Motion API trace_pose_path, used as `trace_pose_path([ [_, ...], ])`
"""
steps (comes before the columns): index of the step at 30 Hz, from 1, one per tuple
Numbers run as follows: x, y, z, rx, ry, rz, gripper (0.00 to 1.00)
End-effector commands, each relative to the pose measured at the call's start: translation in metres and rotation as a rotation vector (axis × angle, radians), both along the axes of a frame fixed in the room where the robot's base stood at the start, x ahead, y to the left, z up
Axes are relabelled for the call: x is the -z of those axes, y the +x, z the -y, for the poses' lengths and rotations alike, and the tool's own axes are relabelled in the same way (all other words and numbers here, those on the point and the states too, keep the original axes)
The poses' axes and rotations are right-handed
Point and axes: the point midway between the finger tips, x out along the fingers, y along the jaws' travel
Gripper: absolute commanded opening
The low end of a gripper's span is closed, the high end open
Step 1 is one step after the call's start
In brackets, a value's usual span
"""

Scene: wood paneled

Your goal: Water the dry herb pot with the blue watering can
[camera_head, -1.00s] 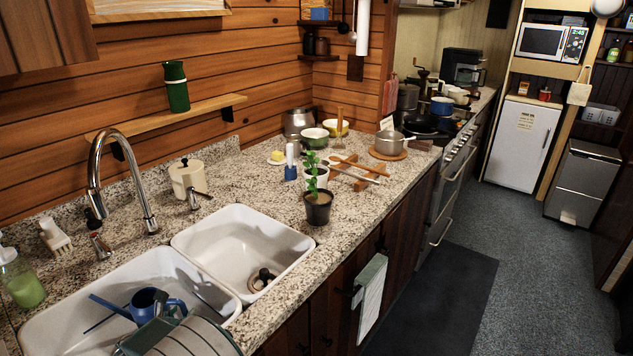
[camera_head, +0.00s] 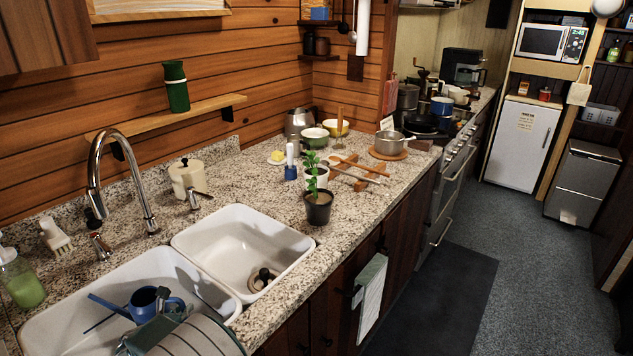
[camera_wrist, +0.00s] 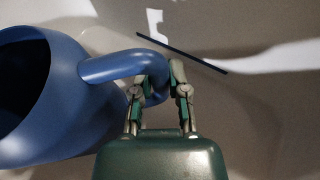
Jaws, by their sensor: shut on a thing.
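The blue watering can (camera_head: 143,302) lies in the left sink basin, its spout toward the left. In the wrist view its blue body (camera_wrist: 62,105) fills the left side. My gripper (camera_wrist: 160,88) is shut on the can's curved handle (camera_wrist: 125,65). In the head view my arm's end hides part of the can, and I cannot tell whether the can touches the basin floor. A leafy green herb in a black pot (camera_head: 318,210) stands on the counter right of the sinks. A pale pot (camera_head: 312,178) stands just behind it, partly hidden by leaves.
The chrome faucet (camera_head: 97,165) arches over the left basin (camera_head: 60,325). A soap bottle (camera_head: 22,280) stands at far left. A wooden rack (camera_head: 352,172) and a saucepan (camera_head: 390,143) stand beyond the herb.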

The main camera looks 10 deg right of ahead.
Motion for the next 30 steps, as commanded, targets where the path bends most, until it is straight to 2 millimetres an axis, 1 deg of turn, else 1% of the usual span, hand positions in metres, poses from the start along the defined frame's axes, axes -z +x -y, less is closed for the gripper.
trace_pose_path([
  [1,-0.006,0.001,-0.001,0.001,0.004,0.004,0.00],
  [18,-0.043,0.000,0.000,0.001,0.003,0.003,0.00],
  [28,-0.046,0.000,0.000,0.000,0.003,0.003,0.00],
  [30,-0.051,0.000,0.000,0.000,0.004,0.004,0.00],
])
